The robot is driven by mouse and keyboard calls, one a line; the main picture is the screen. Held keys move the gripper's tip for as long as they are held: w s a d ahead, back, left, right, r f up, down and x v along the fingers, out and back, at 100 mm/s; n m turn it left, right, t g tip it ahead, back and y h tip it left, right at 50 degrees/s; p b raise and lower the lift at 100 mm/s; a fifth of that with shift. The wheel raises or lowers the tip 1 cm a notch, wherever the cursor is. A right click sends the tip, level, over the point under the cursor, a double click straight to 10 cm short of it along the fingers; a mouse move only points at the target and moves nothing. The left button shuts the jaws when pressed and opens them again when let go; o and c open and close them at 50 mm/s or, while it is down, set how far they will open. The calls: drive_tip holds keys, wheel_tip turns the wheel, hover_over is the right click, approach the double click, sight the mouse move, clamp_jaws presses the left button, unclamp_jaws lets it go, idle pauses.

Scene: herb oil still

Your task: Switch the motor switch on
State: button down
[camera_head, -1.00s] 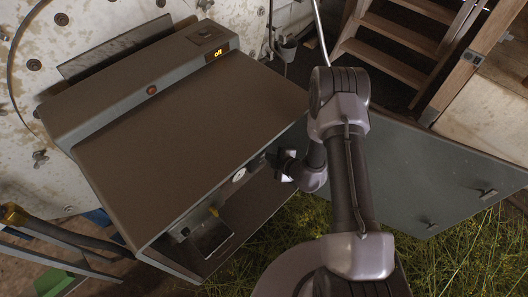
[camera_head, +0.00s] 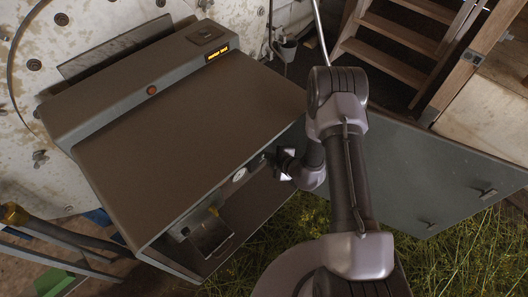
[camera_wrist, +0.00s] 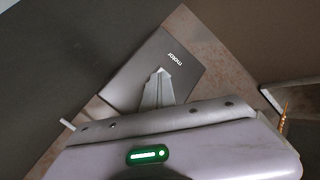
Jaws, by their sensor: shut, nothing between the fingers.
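The motor switch plate (camera_wrist: 185,62) is a dark panel marked "motor" in the wrist view. My gripper (camera_wrist: 160,73) is shut and empty, its fingertips right in front of the plate. The fingers hide the switch's moving part, and I cannot tell its position or whether they touch it. In the head view my gripper (camera_head: 272,160) is at the right end of the cabinet's open front. The grey cabinet (camera_head: 185,125) has a small display (camera_head: 217,53) on its raised back, lit with amber text too small to read surely.
A round white gauge (camera_head: 239,174) sits left of my gripper. A small tray (camera_head: 211,238) is in the cabinet's open front. A grey door panel (camera_head: 425,185) stands out at the right. Wooden steps (camera_head: 400,38) are behind, and cut herbs (camera_head: 270,250) cover the floor.

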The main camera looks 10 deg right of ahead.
drive_tip(key=shift+s, duration=0.1)
drive_tip(key=shift+s+d+f, duration=0.1)
drive_tip(key=shift+s+d, duration=0.3)
drive_tip(key=shift+s, duration=0.1)
drive_tip(key=s+d, duration=0.3)
drive_tip(key=s, duration=0.1)
drive_tip(key=shift+f, duration=0.3)
idle(0.4)
